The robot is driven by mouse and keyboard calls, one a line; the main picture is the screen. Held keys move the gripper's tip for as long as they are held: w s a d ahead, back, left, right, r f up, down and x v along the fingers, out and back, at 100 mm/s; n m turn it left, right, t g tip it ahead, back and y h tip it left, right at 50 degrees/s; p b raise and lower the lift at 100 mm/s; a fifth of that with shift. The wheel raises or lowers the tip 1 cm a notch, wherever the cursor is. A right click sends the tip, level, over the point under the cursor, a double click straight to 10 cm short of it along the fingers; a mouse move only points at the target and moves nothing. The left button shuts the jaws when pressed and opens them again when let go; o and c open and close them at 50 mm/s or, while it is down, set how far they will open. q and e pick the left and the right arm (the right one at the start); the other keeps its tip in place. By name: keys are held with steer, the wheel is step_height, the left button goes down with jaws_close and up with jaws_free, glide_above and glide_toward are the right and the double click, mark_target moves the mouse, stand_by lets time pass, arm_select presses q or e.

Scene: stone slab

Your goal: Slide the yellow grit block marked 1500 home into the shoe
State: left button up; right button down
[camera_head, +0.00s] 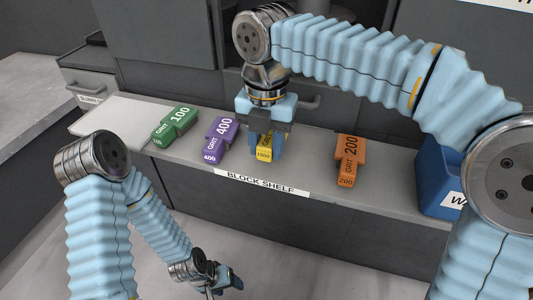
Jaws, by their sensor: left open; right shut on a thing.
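The yellow block marked 1500 (264,153) is at the block shelf (307,173), between the purple and orange blocks. My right gripper (265,138) reaches down from above and is shut on it. The gripper covers much of the block, and I cannot tell whether the block still touches the shelf. My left gripper (229,282) is open, low at the bottom of the view, in front of the shelf and well apart from the blocks. I cannot make out the shoe in this view.
A green 100 block (176,124) and a purple 400 block (219,140) are to the left, an orange 200 block (350,160) to the right. A blue bin (437,178) stands at the right end. A pale board (115,120) lies at the shelf's left end.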

steer(key=shift+f, duration=1.3)
steer(key=shift+f, duration=0.1)
steer(key=shift+f, duration=0.15)
steer(key=c, duration=0.7)
jaws_free()
